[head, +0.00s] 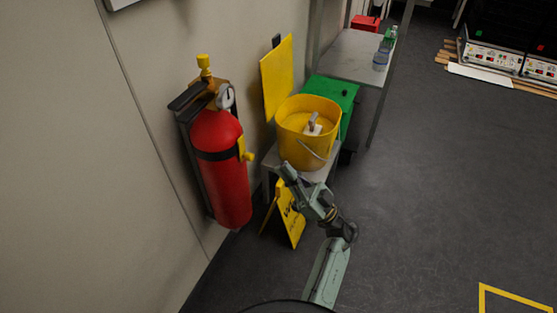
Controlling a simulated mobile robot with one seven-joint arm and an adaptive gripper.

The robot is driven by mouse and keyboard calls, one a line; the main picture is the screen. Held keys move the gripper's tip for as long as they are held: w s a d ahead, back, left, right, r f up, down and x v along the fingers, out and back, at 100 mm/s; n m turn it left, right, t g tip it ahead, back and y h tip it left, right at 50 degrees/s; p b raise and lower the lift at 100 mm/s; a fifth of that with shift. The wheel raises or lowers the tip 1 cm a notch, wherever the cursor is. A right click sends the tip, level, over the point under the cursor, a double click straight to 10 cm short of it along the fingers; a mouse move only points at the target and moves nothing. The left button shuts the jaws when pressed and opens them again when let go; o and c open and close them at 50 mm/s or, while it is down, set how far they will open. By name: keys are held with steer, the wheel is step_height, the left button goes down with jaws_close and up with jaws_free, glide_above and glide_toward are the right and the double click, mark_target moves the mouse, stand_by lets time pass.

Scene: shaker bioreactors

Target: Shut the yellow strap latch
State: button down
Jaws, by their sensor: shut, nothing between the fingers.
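A red fire extinguisher (222,180) hangs upright on the wall at the left. A black strap (215,155) runs round its upper body. The yellow strap latch (242,148) sits at the strap's right side, with a yellow knob sticking out to the right, away from the cylinder. My gripper (285,168) is to the right of the latch and a little lower in the picture, apart from it. It is shut and empty, in front of a small stand. The fingertips are small in this view.
A yellow bucket (293,151) stands on the small stand (270,163) behind my gripper. A yellow warning sign (291,224) leans below it. A green box (333,91) and a metal table (350,58) are farther back.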

steer(key=shift+v, duration=1.65)
steer(key=shift+d, duration=0.15)
